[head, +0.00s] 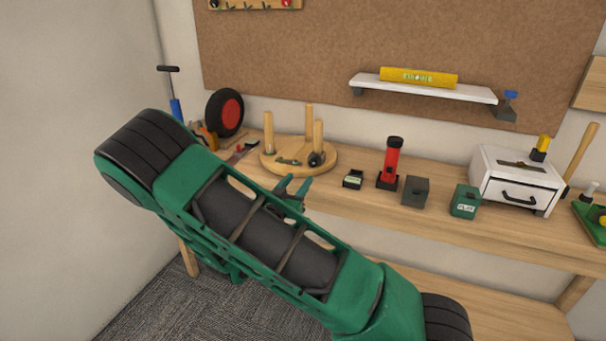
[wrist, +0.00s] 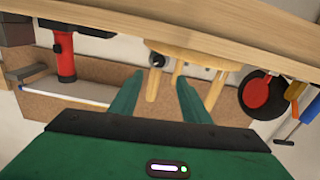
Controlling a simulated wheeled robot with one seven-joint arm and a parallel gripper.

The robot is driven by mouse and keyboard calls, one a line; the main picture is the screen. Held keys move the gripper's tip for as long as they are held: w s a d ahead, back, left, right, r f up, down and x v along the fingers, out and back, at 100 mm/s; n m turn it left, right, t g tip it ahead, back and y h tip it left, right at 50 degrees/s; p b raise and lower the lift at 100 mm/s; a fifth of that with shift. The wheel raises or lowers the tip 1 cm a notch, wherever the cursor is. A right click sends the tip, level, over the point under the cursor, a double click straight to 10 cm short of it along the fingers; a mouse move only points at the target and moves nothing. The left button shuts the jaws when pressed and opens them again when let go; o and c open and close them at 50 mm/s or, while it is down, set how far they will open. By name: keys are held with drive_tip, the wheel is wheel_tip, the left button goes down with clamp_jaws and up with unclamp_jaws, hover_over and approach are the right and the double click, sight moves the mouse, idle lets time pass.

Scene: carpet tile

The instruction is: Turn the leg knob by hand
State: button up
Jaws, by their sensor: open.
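A round wooden stool top (head: 275,166) lies upside down on the workbench with its legs pointing up. A black knob (head: 316,159) sits low at the front right leg (head: 318,137). My gripper (head: 294,183) is open and empty at the bench's front edge, nearer to me than the stool and apart from it. In the wrist view, which is turned over, the knob (wrist: 157,60) shows between and beyond the two green fingertips (wrist: 160,77). The stool's legs (wrist: 152,84) also show there. My green forearm hides part of the bench front.
A wheel with a red hub (head: 225,112) stands behind left. A white drawer unit (head: 517,180) is farther right.

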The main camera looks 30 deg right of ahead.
sight(312, 163)
drive_tip(key=shift+m, duration=0.4)
drive_tip(key=x, duration=1)
drive_tip(key=shift+w+d, duration=0.2)
drive_tip(key=shift+d, duration=0.15)
drive_tip(key=shift+c, duration=0.4)
drive_tip(key=c, duration=1)
